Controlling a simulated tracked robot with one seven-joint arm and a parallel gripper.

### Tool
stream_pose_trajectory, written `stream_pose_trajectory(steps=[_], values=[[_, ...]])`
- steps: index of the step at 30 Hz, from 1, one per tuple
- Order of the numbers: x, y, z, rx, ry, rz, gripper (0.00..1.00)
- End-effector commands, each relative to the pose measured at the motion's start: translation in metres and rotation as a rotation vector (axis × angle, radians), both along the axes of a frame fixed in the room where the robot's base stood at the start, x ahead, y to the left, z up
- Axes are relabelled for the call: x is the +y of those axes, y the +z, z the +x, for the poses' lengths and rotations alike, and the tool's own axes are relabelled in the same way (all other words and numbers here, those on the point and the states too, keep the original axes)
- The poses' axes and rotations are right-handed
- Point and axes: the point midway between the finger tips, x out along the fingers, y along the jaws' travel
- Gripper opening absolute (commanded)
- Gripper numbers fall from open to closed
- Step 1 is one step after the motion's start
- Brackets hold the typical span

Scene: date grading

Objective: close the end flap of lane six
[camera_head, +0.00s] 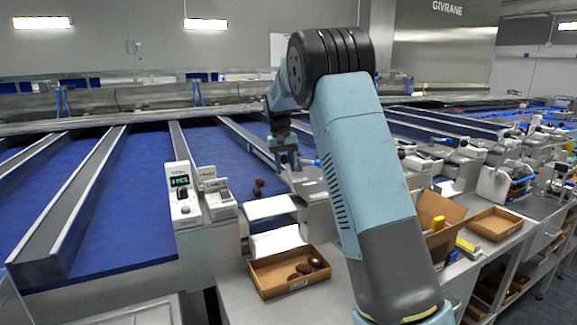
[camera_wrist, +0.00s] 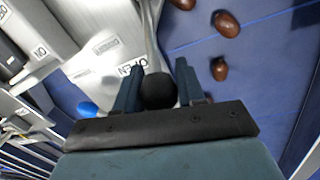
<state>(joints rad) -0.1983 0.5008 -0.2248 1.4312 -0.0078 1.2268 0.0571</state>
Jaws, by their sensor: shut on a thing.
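In the wrist view, my gripper (camera_wrist: 158,72) has its two dark blue fingers closed on either side of a round black knob (camera_wrist: 158,92). A grey metal rod (camera_wrist: 150,35) runs up from the knob. Beside the rod is a white plate (camera_wrist: 100,72) with a label (camera_wrist: 128,69) that reads OPEN. In the head view, my gripper (camera_head: 287,160) is low over the lane end, behind my arm. The knob cannot be made out there. A white sloping plate (camera_head: 270,207) shows left of my arm. I cannot read which lane number belongs to the held knob.
Brown dates lie on the blue lane bed (camera_wrist: 228,97). A blue knob (camera_wrist: 87,109) is left of my fingers. My arm hides part of the right lanes.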

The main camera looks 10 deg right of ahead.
Motion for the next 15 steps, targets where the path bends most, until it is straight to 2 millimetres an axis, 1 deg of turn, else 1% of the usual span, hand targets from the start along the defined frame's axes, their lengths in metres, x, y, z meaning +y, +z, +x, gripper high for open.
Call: stream_pose_trajectory(steps=[1,2,4,11,15], values=[[-0.019,0.0,0.0,-0.001,-0.004,0.001,0.0],[-0.013,0.0,0.0,-0.001,-0.003,0.0,0.0],[-0.008,0.001,0.0,-0.003,-0.003,0.0,0.0],[-0.005,0.005,-0.005,-0.049,-0.005,0.008,0.0],[-0.006,0.01,-0.012,-0.121,-0.005,0.022,0.0]])
